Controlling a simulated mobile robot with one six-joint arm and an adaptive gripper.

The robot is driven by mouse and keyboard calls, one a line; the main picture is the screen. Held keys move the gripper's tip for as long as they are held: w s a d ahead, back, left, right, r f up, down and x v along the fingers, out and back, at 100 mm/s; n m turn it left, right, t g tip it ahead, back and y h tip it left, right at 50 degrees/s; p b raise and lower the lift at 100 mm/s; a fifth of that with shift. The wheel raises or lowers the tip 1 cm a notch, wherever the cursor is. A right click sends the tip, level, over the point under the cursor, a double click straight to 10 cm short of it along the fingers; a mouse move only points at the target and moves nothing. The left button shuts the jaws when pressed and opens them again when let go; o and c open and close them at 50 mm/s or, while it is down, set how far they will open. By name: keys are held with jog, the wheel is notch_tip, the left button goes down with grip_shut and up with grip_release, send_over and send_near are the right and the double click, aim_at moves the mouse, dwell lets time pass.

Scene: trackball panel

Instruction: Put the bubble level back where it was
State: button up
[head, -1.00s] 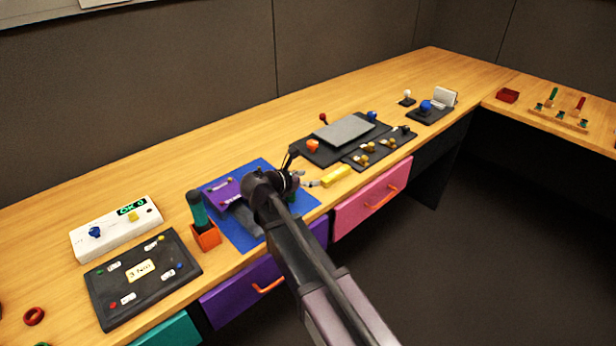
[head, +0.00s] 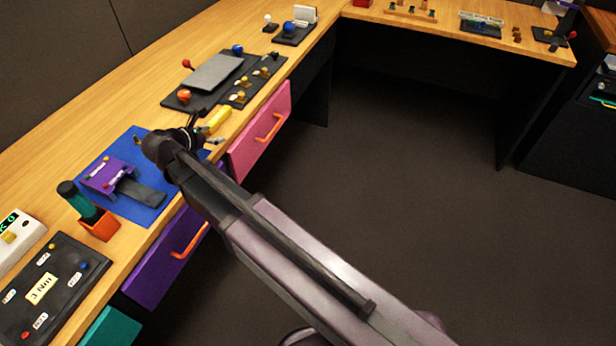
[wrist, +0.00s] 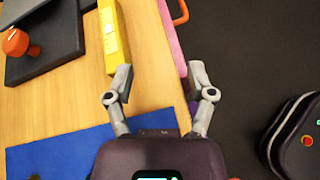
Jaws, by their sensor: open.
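The bubble level, a yellow bar (head: 217,120), lies on the wooden desk between the blue mat and a black panel, near the front edge. It shows at the upper left in the wrist view (wrist: 110,38), with a pale window on top. My gripper (wrist: 160,78) is open and empty. Its left fingertip is close to the near end of the level; I cannot tell if they touch. The right fingertip is over the desk's front edge by the pink drawer. In the head view my gripper (head: 200,134) is beside the level, partly hidden by my wrist.
The blue mat (head: 150,210) holds a purple block (head: 108,178) and a dark grey piece. An orange holder (head: 102,226) with a green-handled tool stands left of it. The black panel (head: 180,97) with knobs lies beyond the level. The pink drawer front (head: 258,135) is below.

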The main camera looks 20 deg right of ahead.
jog(key=s+d+f+m+g+y, duration=0.4)
jog(key=s+d+m, duration=0.4)
jog(key=d+m, duration=0.4)
jog(key=s+d+f+m+g+y, duration=0.4)
jog(key=s+d+m, duration=0.4)
jog(key=d+m, duration=0.4)
jog(key=shift+d+f+m+g, duration=0.15)
jog(key=shift+f+m+g, duration=0.15)
jog(key=shift+f, duration=0.25)
jog(key=shift+r, duration=0.1)
notch_tip(320, 180, up, 15)
jog(key=p, duration=1.5)
